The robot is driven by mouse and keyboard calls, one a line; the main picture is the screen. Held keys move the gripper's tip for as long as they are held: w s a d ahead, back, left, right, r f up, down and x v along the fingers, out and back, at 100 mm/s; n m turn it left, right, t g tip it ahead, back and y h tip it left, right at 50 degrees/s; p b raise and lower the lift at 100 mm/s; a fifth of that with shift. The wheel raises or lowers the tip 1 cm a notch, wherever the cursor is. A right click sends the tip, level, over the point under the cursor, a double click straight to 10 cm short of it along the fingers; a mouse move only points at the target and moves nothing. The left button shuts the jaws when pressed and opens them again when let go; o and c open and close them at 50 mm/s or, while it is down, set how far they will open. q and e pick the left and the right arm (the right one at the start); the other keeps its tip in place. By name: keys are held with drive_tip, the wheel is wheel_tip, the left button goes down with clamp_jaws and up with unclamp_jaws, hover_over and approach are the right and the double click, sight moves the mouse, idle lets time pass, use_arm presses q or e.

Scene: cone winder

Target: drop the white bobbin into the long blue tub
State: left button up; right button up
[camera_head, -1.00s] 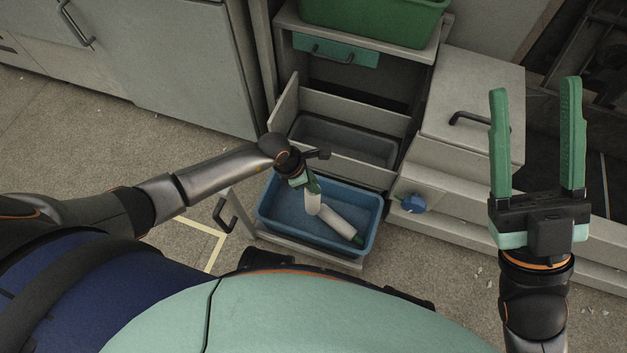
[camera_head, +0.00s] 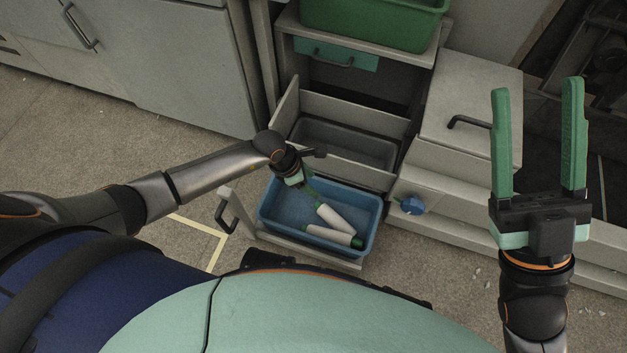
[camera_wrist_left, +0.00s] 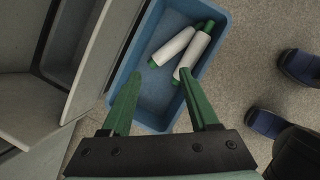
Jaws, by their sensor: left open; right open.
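The long blue tub (camera_head: 268,215) sits in a pulled-out lower drawer in the head view; its rim also shows in the left wrist view (camera_wrist_left: 221,22). Two white bobbins with green ends lie inside it, one (camera_head: 336,219) nearer my left gripper and one (camera_head: 327,237) along the near wall. They lie close together in the left wrist view (camera_wrist_left: 172,46) (camera_wrist_left: 196,52). I cannot tell which one the task means. My left gripper (camera_wrist_left: 157,82) is open over the tub, with nothing between its fingers. My right gripper (camera_head: 538,88) is open and empty, far right of the tub.
A grey bin (camera_head: 345,142) sits in the drawer behind the tub. A green crate (camera_head: 375,20) stands on the shelf above. A blue knob (camera_head: 411,205) sticks out right of the tub. A drawer handle (camera_head: 226,213) stands at its left.

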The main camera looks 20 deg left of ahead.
use_arm(q)
drive_tip(key=p+v, duration=0.4)
drive_tip(key=v, duration=0.6)
use_arm(e)
drive_tip(key=shift+t, duration=0.3)
drive_tip(key=r, duration=0.5)
drive_tip(key=shift+s+d+r, duration=0.1)
drive_tip(key=shift+d+r, duration=0.15)
drive_tip(key=shift+d, duration=0.15)
